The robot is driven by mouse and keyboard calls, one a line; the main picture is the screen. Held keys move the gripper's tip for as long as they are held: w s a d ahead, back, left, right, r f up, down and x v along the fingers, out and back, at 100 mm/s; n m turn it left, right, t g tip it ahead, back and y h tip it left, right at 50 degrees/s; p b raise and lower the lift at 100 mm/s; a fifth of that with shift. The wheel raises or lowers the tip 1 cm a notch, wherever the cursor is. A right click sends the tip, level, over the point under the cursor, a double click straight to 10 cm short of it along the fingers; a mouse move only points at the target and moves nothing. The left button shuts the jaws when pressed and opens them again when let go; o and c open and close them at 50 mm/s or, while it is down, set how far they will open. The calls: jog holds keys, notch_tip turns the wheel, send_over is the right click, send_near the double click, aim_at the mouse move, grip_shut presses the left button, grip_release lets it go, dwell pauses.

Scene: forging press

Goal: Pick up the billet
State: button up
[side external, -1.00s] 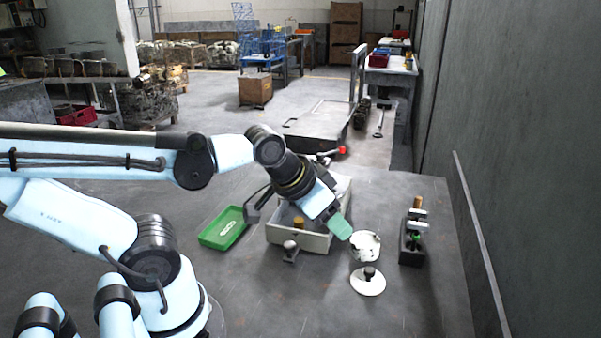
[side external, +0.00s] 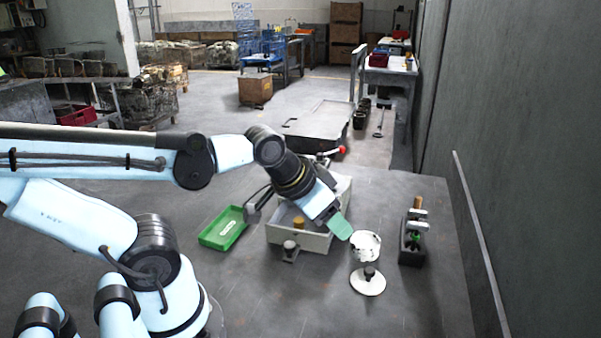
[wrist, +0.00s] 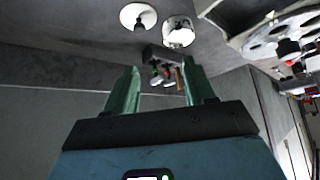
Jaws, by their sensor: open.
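My gripper (side external: 340,226) has green fingers and points down and to the right, above the right edge of the pale box. In the wrist view my gripper (wrist: 160,72) is open, with nothing between its two fingers. Two small cylinders could be the billet; I cannot tell which. A brown-orange cylinder (side external: 418,202) is at the far end of the dark fixture (side external: 411,245), right of my gripper and apart from it. A brass-coloured cylinder (side external: 299,222) is at the near side of the pale box (side external: 310,242), left of my gripper.
A white pot (side external: 365,247) and a white disc with a dark knob (side external: 368,283) are just right of my gripper. A green tray (side external: 223,229) lies left of the box. A grey wall (side external: 500,150) runs along the right. The front of the table is clear.

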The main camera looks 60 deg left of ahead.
jog(key=shift+o, duration=0.3)
jog(key=m+g, duration=0.7)
jog(key=m, duration=0.1)
send_near(299, 220)
jog(key=shift+w+f, duration=0.15)
jog(key=shift+f, duration=4.7)
grip_shut()
